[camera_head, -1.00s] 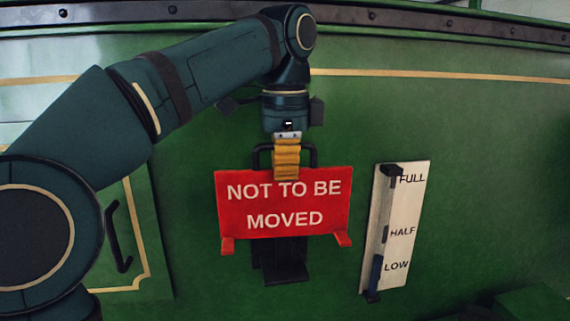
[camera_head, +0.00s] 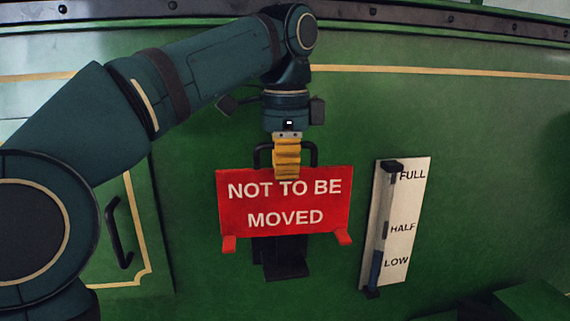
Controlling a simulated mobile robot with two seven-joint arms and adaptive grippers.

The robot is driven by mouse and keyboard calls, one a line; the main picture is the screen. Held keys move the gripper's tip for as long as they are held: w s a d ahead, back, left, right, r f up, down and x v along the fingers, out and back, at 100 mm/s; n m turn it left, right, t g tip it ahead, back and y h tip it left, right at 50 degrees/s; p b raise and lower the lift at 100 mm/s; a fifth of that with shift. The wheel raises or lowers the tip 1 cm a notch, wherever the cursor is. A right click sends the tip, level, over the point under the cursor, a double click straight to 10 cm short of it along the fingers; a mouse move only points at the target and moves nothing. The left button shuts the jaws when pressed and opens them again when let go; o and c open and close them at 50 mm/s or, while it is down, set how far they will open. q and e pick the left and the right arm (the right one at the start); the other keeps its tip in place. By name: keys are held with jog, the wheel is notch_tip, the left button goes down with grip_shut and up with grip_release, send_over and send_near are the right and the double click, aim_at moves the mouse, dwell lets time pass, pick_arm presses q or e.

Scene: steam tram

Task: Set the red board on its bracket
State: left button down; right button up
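The red board (camera_head: 285,218), lettered "NOT TO BE MOVED", is upright in front of the green side panel, tilted very slightly. It has a black handle (camera_head: 312,153) on top and two red feet at its lower corners. The black bracket (camera_head: 285,265) shows below and behind it; the board hides its upper part, so I cannot tell whether they touch. My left gripper (camera_head: 287,162) points down at the handle, with a yellow finger in front of it and the board's top edge. The other finger is hidden, so its grip is unclear. My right gripper is out of view.
A white gauge plate (camera_head: 405,225) marked FULL, HALF and LOW stands to the right of the board. A black door handle (camera_head: 118,233) is at the left. Green box shapes (camera_head: 530,304) are at the lower right. The panel between board and gauge is clear.

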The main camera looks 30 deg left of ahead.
pick_arm(q)
jog(key=shift+f+b, duration=2.35)
jog(key=shift+f, duration=1.15)
jog(key=c, duration=1.1)
grip_release()
jog(key=shift+o, duration=0.2)
jog(key=shift+r, duration=0.1)
